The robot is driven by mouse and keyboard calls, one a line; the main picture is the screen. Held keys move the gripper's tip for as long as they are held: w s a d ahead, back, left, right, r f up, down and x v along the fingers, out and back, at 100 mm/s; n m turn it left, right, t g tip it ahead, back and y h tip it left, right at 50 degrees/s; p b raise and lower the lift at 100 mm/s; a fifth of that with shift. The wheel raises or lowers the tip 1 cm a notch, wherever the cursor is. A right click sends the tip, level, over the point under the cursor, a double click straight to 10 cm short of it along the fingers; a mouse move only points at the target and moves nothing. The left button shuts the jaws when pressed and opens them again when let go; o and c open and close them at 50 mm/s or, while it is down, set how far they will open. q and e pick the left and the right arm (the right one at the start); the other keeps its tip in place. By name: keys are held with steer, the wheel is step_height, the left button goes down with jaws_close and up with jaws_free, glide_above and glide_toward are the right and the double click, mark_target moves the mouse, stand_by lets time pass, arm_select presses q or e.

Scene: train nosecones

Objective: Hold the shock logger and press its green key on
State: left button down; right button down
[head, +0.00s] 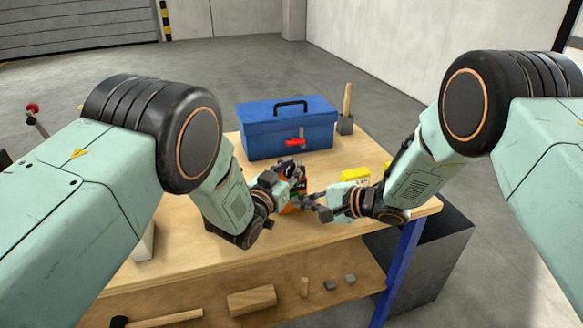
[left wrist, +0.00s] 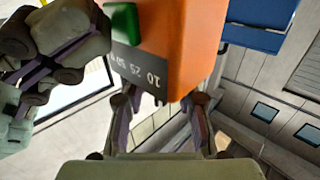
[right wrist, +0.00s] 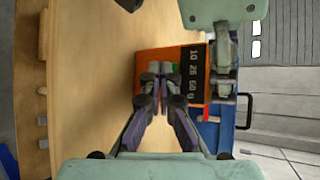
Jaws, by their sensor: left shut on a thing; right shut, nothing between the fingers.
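The shock logger (head: 299,196) is an orange box with a black panel reading 10 25 50 g. My left gripper (head: 287,178) is shut on it and holds it over the workbench; it also shows in the left wrist view (left wrist: 185,45). Its green key (left wrist: 124,24) stands out from the panel face. My right gripper (head: 317,207) is shut and empty, its fingertips close beside the key. In the right wrist view, these fingertips (right wrist: 157,72) lie in front of the orange logger (right wrist: 150,60) and partly cover the green key (right wrist: 176,68). I cannot tell whether they touch.
A blue toolbox (head: 288,128) with a red latch stands at the back of the wooden workbench (head: 330,252). A yellow box (head: 355,175) lies behind my right gripper. A wooden handle (head: 347,103) stands in a grey block at the back right. Loose blocks lie on the lower shelf.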

steer(key=shift+s+d, duration=0.1)
steer(key=shift+s, duration=0.3)
steer(key=s+d, duration=0.2)
steer(key=s, duration=0.3)
steer(key=shift+s, duration=0.4)
arm_select(q)
steer(key=c, duration=0.9)
jaws_free()
steer(key=shift+s, duration=0.1)
